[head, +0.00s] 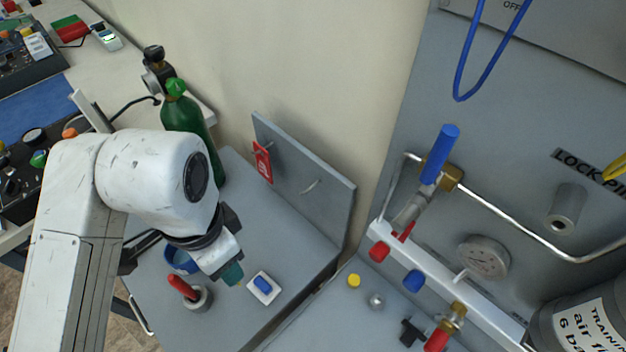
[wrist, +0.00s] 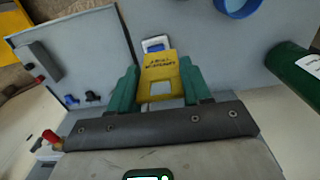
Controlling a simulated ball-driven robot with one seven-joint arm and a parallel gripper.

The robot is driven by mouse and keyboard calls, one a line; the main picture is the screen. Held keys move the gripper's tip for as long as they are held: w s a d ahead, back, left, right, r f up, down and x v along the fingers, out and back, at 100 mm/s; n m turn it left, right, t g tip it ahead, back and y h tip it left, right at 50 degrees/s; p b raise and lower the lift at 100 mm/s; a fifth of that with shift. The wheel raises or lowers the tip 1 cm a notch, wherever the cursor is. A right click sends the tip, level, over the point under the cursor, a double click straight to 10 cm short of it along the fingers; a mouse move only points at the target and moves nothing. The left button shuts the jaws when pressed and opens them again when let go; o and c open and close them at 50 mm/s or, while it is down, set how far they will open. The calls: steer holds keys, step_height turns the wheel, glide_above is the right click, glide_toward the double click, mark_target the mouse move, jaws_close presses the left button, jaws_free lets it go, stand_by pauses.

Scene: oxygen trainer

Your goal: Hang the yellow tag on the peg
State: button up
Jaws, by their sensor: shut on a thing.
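In the head view my gripper (head: 232,273) is low over the grey bench and mostly hides the tag. An upright grey board (head: 325,215) stands behind and to the right of it. A bare peg (head: 311,186) sticks out of the board, apart from the gripper. A red tag (head: 262,162) hangs on the board further left.
A white block with a blue top (head: 263,287) lies just right of my gripper. A red-handled item (head: 184,288) and a blue ring (head: 181,262) are to its left. A green cylinder (head: 180,112) stands behind. Valves and piping (head: 430,280) fill the right side.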

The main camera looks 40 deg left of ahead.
mark_target(309, 189)
steer(key=shift+w, duration=0.1)
steer(key=w+p, duration=0.1)
steer(key=w, duration=0.5)
steer(key=w+d+p, duration=0.1)
steer(key=w, duration=0.4)
steer(key=w+p, duration=0.1)
steer(key=w, duration=0.5)
steer(key=shift+w+d+r, duration=0.1)
steer(key=shift+w+d, duration=0.1)
steer(key=shift+w, duration=0.1)
steer(key=shift+w+p, duration=0.1)
steer(key=shift+p, duration=0.45)
steer(key=shift+f, duration=0.65)
steer(key=shift+f, duration=0.15)
steer(key=o, duration=1)
steer(key=shift+f, duration=0.1)
steer(key=shift+f+b, duration=0.15)
steer(key=shift+b, duration=0.4)
steer(key=r+b, duration=0.1)
steer(key=r, duration=1)
steer(key=shift+d+r, duration=0.1)
steer(key=shift+d, duration=0.1)
